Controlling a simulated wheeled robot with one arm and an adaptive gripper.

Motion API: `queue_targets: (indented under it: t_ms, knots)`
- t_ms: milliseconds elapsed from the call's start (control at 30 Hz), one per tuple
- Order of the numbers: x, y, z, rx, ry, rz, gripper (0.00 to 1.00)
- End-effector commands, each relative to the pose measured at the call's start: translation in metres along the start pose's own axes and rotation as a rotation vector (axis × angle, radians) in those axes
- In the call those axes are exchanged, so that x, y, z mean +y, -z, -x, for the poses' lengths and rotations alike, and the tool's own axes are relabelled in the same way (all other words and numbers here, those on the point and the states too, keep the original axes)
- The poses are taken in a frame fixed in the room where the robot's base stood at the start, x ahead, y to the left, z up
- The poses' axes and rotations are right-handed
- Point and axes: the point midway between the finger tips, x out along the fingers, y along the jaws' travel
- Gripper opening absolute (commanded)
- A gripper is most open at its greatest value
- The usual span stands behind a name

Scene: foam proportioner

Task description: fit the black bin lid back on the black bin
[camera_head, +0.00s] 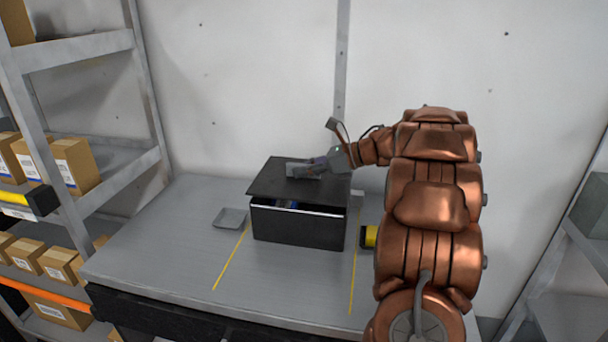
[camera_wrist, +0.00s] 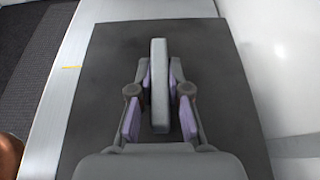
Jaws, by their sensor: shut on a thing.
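The black bin (camera_head: 297,226) stands on the grey table between two yellow lines. The black bin lid (camera_head: 268,181) is over the bin and looks slightly tilted, with a gap along the front through which a bluish thing inside shows. In the wrist view the lid (camera_wrist: 100,60) fills the middle, with its grey bar handle (camera_wrist: 159,75) between my fingers. My gripper (camera_head: 312,168) is shut on the handle; it also shows in the wrist view (camera_wrist: 159,90). The far rim of the bin is hidden under the lid.
A small grey tray (camera_head: 231,218) lies left of the bin on the table (camera_head: 180,245). A yellow and black object (camera_head: 369,237) is right of the bin, partly behind my arm. Shelves with cardboard boxes (camera_head: 75,165) stand at the left. A wall is behind the table.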

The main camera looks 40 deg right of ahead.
Motion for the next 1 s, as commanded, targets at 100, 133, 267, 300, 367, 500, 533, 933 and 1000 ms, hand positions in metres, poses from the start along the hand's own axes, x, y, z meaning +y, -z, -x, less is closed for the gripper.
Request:
queue_targets:
  t_ms: [100,133,267,300,367,500,533,933,1000]
  knots:
    - [0.0,0.013,-0.006,0.0,-0.001,-0.005,0.0]
    - [0.0,0.016,-0.006,0.0,-0.001,-0.006,0.0]
    - [0.001,0.02,-0.008,0.0,0.0,-0.002,0.0]
    - [0.0,0.02,-0.008,0.0,0.0,-0.001,0.0]
    - [0.001,0.02,-0.008,0.0,0.0,-0.001,0.0]
    - [0.001,0.021,-0.008,0.0,0.0,-0.001,0.0]
    - [0.001,0.021,-0.009,0.001,0.0,-0.001,0.0]
    - [0.001,0.021,-0.009,0.001,0.0,-0.001,0.41]
    - [0.001,0.021,-0.009,0.001,0.0,-0.001,0.41]
